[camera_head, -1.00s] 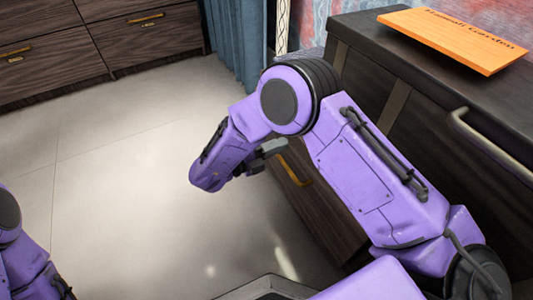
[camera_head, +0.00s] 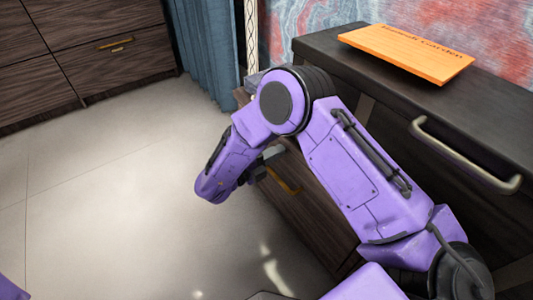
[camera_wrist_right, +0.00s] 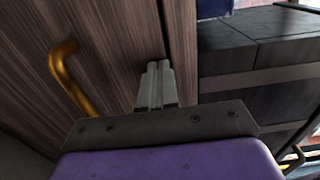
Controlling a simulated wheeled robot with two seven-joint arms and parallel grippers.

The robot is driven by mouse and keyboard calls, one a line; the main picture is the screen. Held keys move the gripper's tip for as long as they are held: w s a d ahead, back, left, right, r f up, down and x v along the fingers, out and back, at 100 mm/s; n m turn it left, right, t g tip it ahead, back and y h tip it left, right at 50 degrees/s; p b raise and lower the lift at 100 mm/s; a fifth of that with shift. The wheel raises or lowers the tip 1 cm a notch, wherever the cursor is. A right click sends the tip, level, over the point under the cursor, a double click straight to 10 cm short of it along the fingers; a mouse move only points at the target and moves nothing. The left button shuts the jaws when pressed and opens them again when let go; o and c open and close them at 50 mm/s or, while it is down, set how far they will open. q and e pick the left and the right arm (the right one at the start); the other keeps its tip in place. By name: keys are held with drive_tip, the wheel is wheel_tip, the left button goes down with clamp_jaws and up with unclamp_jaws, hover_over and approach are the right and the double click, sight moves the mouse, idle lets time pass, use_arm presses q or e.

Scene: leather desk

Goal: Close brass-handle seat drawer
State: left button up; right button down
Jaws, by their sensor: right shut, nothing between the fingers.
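The seat drawer front (camera_head: 320,215) is dark wood, low at centre right in the head view, partly behind my right arm. Its brass handle (camera_head: 284,180) shows just below my right gripper (camera_head: 268,157). In the wrist view, the brass handle (camera_wrist_right: 68,75) is left of the shut, empty fingers (camera_wrist_right: 158,68). The fingertips point at the wood front (camera_wrist_right: 110,35) near its right edge, and I cannot tell whether they touch it. How far the drawer stands out is hidden by my arm. My left gripper is out of view.
A dark cabinet (camera_head: 375,75) with a silver handle (camera_head: 465,160) stands at right, an orange board (camera_head: 405,52) on top. A wood dresser (camera_head: 95,60) stands at back left beside a blue curtain (camera_head: 205,50). The pale floor (camera_head: 110,210) left of my arm is clear.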

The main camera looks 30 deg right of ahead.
drive_tip(key=shift+d, duration=0.35)
